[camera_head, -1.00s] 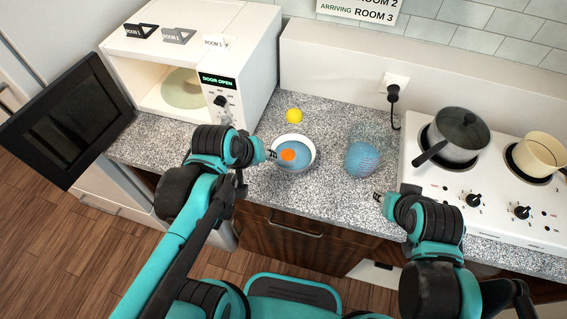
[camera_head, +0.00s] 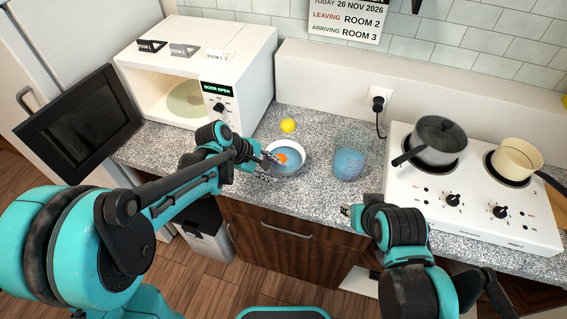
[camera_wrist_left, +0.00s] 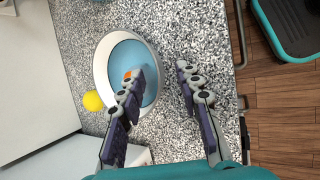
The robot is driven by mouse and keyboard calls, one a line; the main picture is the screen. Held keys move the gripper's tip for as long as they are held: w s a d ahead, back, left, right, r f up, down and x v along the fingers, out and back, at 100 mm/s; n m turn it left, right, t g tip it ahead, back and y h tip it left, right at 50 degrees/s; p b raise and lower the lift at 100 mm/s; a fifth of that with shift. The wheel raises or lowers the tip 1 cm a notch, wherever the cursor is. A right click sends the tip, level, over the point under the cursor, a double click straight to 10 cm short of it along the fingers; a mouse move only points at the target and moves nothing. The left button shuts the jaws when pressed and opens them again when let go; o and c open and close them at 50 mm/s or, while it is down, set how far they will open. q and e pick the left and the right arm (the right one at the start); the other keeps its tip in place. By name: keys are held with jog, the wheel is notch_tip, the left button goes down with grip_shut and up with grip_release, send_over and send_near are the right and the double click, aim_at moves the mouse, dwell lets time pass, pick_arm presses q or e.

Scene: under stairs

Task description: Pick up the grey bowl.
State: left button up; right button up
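The grey bowl (camera_head: 303,162) stands on the speckled counter in front of the microwave. It has a pale rim and a blue inside, with a small orange thing (camera_head: 281,159) in it. My left gripper (camera_head: 268,168) is at the bowl's near left side. In the left wrist view my left gripper (camera_wrist_left: 160,70) is open, with one finger over the inside of the bowl (camera_wrist_left: 99,68) and the other outside it above the counter. The rim lies between the fingers; contact cannot be told. My right gripper (camera_head: 347,211) is near the counter's front edge, apart from the bowl; its opening is unclear.
The microwave (camera_head: 237,75) stands open at the left. A stove (camera_head: 470,205) with a grey pot (camera_head: 440,140) and a cream pot (camera_head: 517,158) is at the right.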

aim_at(279, 171)
pick_arm(q)
jog(key=b+x, duration=0.1)
jog(key=x, duration=0.3)
jog(key=shift+w+d+f, duration=0.1)
jog(key=shift+w+f, duration=0.05)
jog(key=shift+c, duration=0.3)
grip_shut()
jog(key=shift+r, duration=0.25)
jog(key=shift+r+p, duration=1.55)
jog(key=shift+r, duration=3.3)
